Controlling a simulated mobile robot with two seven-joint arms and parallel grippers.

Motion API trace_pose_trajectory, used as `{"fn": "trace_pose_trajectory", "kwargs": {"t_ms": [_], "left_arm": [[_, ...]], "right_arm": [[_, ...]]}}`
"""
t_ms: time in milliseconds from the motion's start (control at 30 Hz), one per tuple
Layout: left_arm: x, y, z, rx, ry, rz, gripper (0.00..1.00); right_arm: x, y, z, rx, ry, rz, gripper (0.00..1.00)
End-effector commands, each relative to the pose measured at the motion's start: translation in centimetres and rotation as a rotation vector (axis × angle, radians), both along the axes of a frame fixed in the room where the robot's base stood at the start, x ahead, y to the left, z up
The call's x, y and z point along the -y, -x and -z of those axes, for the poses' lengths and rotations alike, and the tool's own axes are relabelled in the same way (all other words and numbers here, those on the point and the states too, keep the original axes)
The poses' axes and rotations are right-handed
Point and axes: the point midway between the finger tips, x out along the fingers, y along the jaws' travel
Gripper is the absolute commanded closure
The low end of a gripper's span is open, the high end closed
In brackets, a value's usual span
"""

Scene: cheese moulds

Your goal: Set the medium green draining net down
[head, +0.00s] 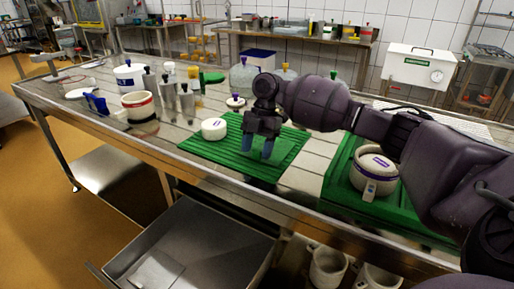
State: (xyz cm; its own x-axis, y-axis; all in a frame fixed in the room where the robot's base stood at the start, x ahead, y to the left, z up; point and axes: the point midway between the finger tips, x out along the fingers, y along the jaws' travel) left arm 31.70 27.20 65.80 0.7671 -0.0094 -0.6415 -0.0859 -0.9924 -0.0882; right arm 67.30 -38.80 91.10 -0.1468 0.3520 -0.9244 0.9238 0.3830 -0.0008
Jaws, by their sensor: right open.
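A green ribbed draining net (222,152) lies flat on the steel table, near its front edge. My right gripper (259,149) is above the net's middle, fingers pointing down and apart, with nothing seen between them. Whether the fingertips touch the net I cannot tell. A white round cheese or mould (214,129) sits at the net's back left. The gripper and arm hide part of the net's back. My left gripper does not show.
A green tray (340,179) with a white purple-banded mould (373,172) stands to the right. White pots (137,105), metal cylinders (187,103) and large clear jars (243,77) stand left and behind. An open steel drawer or sink (190,250) is below the front edge.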

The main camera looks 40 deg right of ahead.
Motion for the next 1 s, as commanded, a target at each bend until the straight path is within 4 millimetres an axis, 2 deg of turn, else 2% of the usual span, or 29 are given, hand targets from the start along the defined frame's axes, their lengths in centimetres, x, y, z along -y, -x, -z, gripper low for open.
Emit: {"fn": "trace_pose_trajectory", "kwargs": {"t_ms": [167,400,600,800,1000], "left_arm": [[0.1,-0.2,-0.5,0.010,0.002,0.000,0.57],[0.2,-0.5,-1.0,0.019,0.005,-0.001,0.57],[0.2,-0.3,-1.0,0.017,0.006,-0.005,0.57],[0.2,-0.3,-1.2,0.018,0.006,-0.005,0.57],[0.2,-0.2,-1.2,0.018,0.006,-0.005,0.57]], "right_arm": [[0.7,-0.3,-2.1,0.005,0.000,0.001,0.45],[2.3,-1.0,-6.6,0.007,-0.001,0.002,0.45],[3.5,-1.5,-9.5,0.004,-0.002,0.001,0.45],[4.1,-1.7,-10.9,0.002,-0.001,0.000,0.45],[4.2,-1.8,-11.2,0.000,-0.001,-0.001,0.45]]}}
